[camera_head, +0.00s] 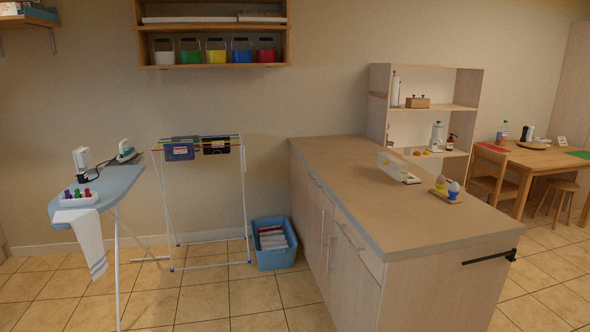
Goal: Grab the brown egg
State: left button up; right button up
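A small wooden board (446,196) lies on the near right part of the counter top (350,170). Two egg cups stand on it, a yellow one (440,187) and a blue one (453,195). The egg in the yellow cup (441,179) looks tan or brownish. The egg in the blue cup (454,186) looks paler. Both are small, so I cannot be sure which is the brown egg. Neither of my grippers is in view.
A white rack-like object (398,168) stands behind the board. A shelf unit (377,100) rises at the counter's back. A dark bar (490,258) is on the counter's near end. An ironing board (115,185), drying rack (210,203) and blue basket (275,259) stand left. Floor in front is clear.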

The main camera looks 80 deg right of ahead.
aim_at(441, 179)
jog(key=z, duration=3.7)
jog(key=i+l+u, duration=0.15)
jog(key=i+l, duration=0.7)
